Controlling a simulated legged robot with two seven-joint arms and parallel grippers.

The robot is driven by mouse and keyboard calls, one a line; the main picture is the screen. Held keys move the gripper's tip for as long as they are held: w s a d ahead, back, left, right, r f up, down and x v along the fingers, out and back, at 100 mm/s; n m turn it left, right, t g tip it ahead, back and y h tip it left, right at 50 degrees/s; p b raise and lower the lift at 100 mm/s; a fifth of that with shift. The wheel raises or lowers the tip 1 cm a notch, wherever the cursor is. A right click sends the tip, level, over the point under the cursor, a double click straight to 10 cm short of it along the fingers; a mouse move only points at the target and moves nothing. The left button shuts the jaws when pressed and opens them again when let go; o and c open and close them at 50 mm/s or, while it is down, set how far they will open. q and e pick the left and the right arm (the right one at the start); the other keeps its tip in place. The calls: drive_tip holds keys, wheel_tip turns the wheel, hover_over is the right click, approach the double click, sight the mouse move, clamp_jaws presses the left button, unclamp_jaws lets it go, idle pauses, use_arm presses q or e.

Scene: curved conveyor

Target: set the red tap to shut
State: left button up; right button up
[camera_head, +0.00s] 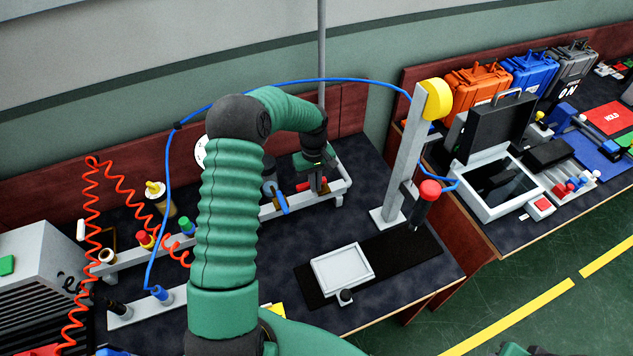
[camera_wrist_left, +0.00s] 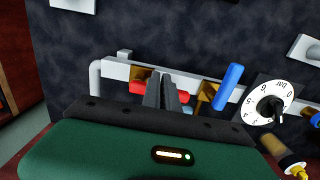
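The red tap (camera_head: 303,187) sits on the grey pipe rail at the back of the bench. In the left wrist view its red lever (camera_wrist_left: 120,87) lies roughly along the rail beside a brass body, and red shows on both sides of my fingers. My left gripper (camera_head: 318,186) is over the tap, pointing down, with its fingers (camera_wrist_left: 162,82) close together and only a narrow gap between them. The fingers hide the middle of the lever, and I cannot tell whether they touch it.
A blue tap lever (camera_wrist_left: 229,84) stands across the same rail, with a white dial (camera_wrist_left: 271,106) to its right. In the head view a grey post (camera_head: 403,165) with a blue hose stands right of the gripper. A white tray (camera_head: 342,269) lies on the black mat in front.

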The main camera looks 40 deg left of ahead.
use_arm(q)
drive_tip(key=o, duration=0.7)
drive_tip(key=shift+w+a+r+p, duration=0.25)
drive_tip(key=shift+a+r+p, duration=0.75)
drive_tip(key=shift+r, duration=0.15)
drive_tip(key=o, duration=0.5)
drive_tip(key=shift+a+r+p, duration=0.1)
drive_tip(key=shift+r+p, duration=0.4)
drive_tip(key=shift+r, duration=0.2)
drive_tip(key=o, duration=0.4)
drive_tip(key=shift+a+r+p, duration=0.1)
drive_tip(key=shift+r+p, duration=0.4)
drive_tip(key=shift+p, duration=0.1)
drive_tip(key=shift+r, duration=0.25)
drive_tip(key=shift+r+p, duration=0.7)
drive_tip(key=shift+p, duration=0.1)
drive_tip(key=shift+d+r+p, duration=0.5)
drive_tip(key=shift+r+p, duration=0.1)
drive_tip(key=shift+r, duration=0.25)
drive_tip(key=shift+s+a+r+p, duration=0.1)
drive_tip(key=shift+a+r+p, duration=0.05)
drive_tip(key=shift+r+p, duration=4.5)
use_arm(e)
wheel_tip(320, 180, up, 16)
drive_tip(key=a+b, duration=0.1)
drive_tip(key=shift+w+a+f, duration=0.2)
drive_tip(key=shift+w+a, duration=0.05)
drive_tip(key=shift+a, duration=0.15)
